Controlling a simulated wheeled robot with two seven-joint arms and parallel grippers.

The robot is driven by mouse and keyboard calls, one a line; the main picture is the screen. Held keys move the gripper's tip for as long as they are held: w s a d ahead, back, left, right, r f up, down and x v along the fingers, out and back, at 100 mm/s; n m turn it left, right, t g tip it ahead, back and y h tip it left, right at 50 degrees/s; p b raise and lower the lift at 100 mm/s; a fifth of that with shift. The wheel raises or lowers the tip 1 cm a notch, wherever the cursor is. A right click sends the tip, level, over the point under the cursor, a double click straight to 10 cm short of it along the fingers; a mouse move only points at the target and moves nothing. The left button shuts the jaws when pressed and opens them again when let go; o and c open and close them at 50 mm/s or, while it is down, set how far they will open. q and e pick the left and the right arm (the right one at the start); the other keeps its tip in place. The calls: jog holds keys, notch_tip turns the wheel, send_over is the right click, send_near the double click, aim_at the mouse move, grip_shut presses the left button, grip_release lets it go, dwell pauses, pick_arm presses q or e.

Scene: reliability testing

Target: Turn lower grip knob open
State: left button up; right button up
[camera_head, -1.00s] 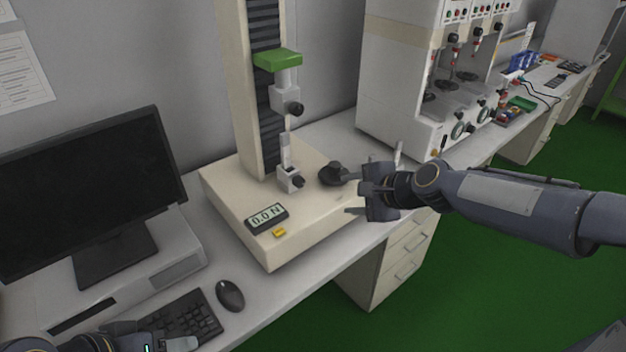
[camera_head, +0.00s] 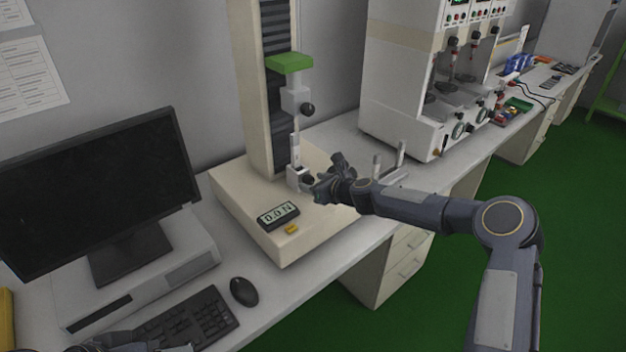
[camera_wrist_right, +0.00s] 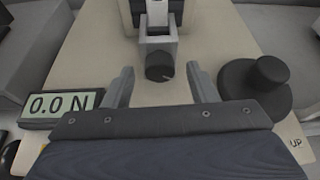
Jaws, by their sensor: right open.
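The lower grip (camera_head: 296,176) is a small light-grey clamp on the beige base of the test stand. Its dark round knob (camera_wrist_right: 158,68) faces the right wrist camera and has a pale mark at its lower right. My right gripper (camera_head: 317,189) is at the lower grip in the head view. In the right wrist view its two grey fingers (camera_wrist_right: 158,80) are open, one either side of the knob, with visible gaps and nothing between them. My left gripper (camera_head: 150,346) is partly cut off at the bottom left edge; its jaws are unclear.
A black handwheel (camera_wrist_right: 255,88) stands close to the right finger, and the 0.0 N display (camera_head: 278,215) lies to the left. The upper grip (camera_head: 296,103) hangs above. A monitor (camera_head: 105,190), keyboard (camera_head: 187,322) and mouse (camera_head: 244,291) occupy the left bench.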

jog(key=shift+w+a+f, duration=0.2)
jog(key=shift+w+a, duration=0.1)
jog(key=shift+w, duration=0.1)
jog(key=shift+c, duration=0.2)
jog(key=c, duration=0.9)
jog(key=shift+f+n+b, duration=0.2)
jog(key=shift+n+b, duration=0.3)
jog(key=shift+b, duration=0.5)
jog(key=n+b, duration=0.1)
jog(key=b, duration=0.1)
jog(key=n+t+h+b, duration=0.1)
jog(key=b, duration=0.2)
jog(key=shift+s+a+f+h, duration=0.1)
jog(key=shift+a+h, duration=0.05)
jog(key=shift+h, duration=0.15)
jog(key=shift+n+t+h+b, duration=0.4)
jog(key=shift+n+t+b, duration=0.3)
jog(key=shift+n+b, duration=0.45)
jog(key=shift+r, duration=0.2)
